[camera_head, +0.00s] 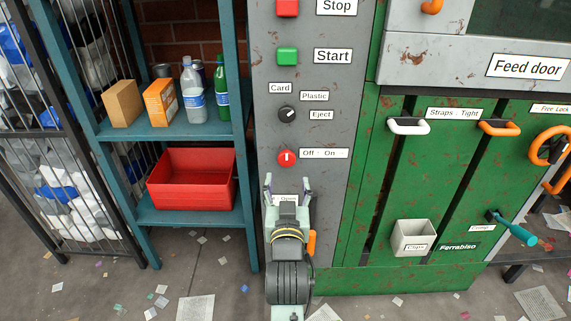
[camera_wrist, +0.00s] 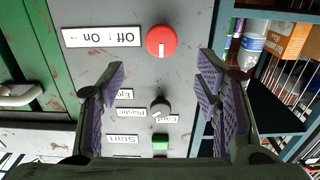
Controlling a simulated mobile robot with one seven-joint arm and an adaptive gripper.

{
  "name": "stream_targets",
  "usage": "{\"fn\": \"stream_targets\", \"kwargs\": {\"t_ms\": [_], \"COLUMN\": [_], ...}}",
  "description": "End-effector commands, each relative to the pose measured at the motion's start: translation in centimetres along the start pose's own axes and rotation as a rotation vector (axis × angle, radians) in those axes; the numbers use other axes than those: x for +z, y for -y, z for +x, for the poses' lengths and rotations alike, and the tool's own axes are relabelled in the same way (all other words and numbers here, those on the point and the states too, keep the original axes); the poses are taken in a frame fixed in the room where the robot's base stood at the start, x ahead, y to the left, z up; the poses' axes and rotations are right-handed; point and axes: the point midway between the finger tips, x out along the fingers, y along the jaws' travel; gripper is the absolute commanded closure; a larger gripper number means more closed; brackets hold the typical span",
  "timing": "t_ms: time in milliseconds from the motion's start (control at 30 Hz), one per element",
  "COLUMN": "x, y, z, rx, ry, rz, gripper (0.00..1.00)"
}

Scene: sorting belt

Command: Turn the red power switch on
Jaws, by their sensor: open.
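The red power switch (camera_head: 286,158) is a round knob on the grey panel, with a white pointer line that stands upright. A label reading "Off · On" (camera_head: 323,153) is to its right. In the wrist view, which is upside down, the red switch (camera_wrist: 161,41) shows beyond the fingers, about midway between them. My gripper (camera_head: 288,185) is just below the switch in the head view. Its two fingers are spread wide and hold nothing. In the wrist view my gripper (camera_wrist: 161,85) is apart from the switch.
On the same panel are a black selector knob (camera_head: 287,114), a green Start button (camera_head: 287,56) and a red Stop button (camera_head: 287,7). A blue shelf (camera_head: 165,131) with bottles, boxes and a red bin (camera_head: 192,190) stands left. A green machine with handles (camera_head: 408,126) is right.

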Motion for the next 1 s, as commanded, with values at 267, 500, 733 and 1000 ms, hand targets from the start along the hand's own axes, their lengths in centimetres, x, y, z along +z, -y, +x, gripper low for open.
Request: {"fn": "stream_targets", "kwargs": {"t_ms": [267, 500, 733, 1000], "x": [-0.3, -0.3, -0.2, -0.1], "y": [0.1, 0.1, 0.1, 0.1], "z": [3.1, 7.6, 9.5, 9.8], "rx": [-0.003, -0.003, -0.003, -0.003], "ry": [-0.001, -0.001, -0.002, -0.002], "rz": [0.0, 0.001, 0.001, 0.0], "gripper": [0.42, 0.42, 0.42, 0.42]}}
